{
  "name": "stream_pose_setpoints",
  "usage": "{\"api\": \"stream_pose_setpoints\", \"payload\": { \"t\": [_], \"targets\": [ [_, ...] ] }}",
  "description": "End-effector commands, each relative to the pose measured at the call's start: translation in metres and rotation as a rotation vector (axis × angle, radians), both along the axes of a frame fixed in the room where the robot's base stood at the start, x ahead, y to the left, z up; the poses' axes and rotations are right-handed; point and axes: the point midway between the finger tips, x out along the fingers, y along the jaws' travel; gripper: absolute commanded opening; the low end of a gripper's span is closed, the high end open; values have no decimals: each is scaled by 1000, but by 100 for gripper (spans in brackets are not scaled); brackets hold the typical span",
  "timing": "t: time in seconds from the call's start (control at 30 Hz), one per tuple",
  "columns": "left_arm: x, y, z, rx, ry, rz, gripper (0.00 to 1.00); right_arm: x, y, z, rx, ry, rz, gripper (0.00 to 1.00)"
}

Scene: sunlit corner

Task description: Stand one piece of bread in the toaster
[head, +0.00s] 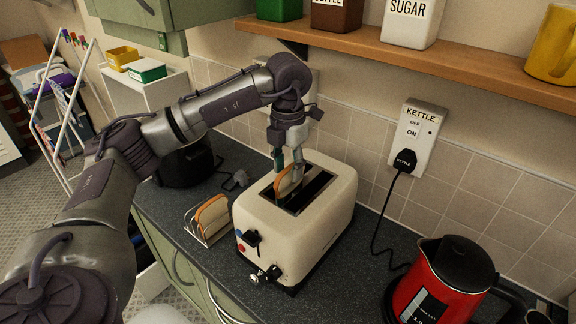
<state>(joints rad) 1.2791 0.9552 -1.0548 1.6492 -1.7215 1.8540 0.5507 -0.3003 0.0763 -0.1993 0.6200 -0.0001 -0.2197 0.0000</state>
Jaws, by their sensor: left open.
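The cream toaster (276,239) stands on the dark worktop with its slots facing up. A piece of bread (286,184) stands upright in the toaster's near-left slot, its top part showing above the opening. The other slot looks empty. My left gripper (288,170) is right above the toaster, its fingers open at the top of this bread, one on either side. More bread (212,213) stands in a wire rack (191,225) on the worktop, left of the toaster. My right gripper is not in view.
A red kettle (428,290) stands at the front right, with a black cord running to the wall socket (417,135). A wooden shelf (440,58) with canisters and a yellow mug (553,45) hangs above. A dark round appliance (186,166) stands behind the rack.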

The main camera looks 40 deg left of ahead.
Motion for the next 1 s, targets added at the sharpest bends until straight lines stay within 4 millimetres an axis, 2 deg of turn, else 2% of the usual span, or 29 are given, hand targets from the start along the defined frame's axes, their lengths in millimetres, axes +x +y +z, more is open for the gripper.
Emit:
{"api": "stream_pose_setpoints", "payload": {
  "t": [0.17, 0.27, 0.6, 0.8, 1.0],
  "targets": [
    [0, 0, 6, 0, -1, 0, 41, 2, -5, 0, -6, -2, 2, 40],
    [1, 0, 20, -1, -4, 0, 41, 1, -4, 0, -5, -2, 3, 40],
    [1, 0, 95, 0, -7, 1, 41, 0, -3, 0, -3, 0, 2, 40],
    [1, 0, 114, 1, -2, 0, 41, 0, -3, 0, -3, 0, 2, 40],
    [0, 0, 120, 0, 0, 0, 41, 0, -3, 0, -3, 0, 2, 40]
  ]
}}
